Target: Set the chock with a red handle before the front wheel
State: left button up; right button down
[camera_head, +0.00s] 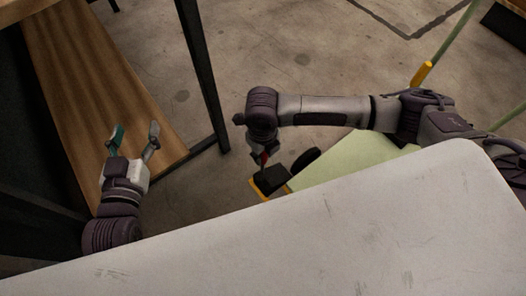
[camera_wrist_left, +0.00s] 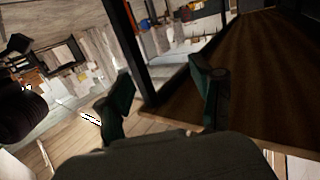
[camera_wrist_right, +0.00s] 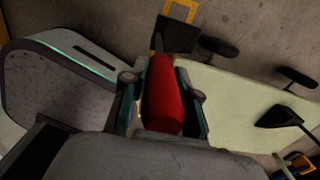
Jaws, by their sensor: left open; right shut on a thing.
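My right gripper (camera_head: 264,150) is shut on the red handle (camera_wrist_right: 162,98) of the chock. The chock's black block (camera_head: 271,179) is below the gripper, low over or on the floor; I cannot tell which. A dark wheel (camera_head: 304,161) of the pale green cart (camera_head: 345,160) is just right of the block. In the right wrist view this wheel (camera_wrist_right: 218,47) is also close to the block (camera_wrist_right: 178,36), with a small gap visible. My left gripper (camera_head: 135,140) is open and empty, above the wooden shelf at left.
A yellow outline (camera_wrist_right: 206,13) lies by the chock. Another dark wheel (camera_wrist_right: 298,78) is further along the cart. A wooden bench or shelf (camera_head: 80,70) with a black post (camera_head: 203,70) stands at left. The concrete floor (camera_head: 300,50) behind is clear.

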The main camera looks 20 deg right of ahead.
notch_tip(320, 180, down, 2)
jog(key=shift+f+b, duration=0.25)
jog(key=shift+b, duration=0.7)
pick_arm(q)
notch_tip(320, 180, up, 8)
jog(key=s+t+h, duration=0.1)
jog(key=t, duration=0.4)
jog(key=shift+d+r+h, duration=0.15)
jog(key=shift+d+h, duration=0.15)
jog(key=shift+d, duration=0.1)
pick_arm(e)
jog(key=shift+f, duration=0.1)
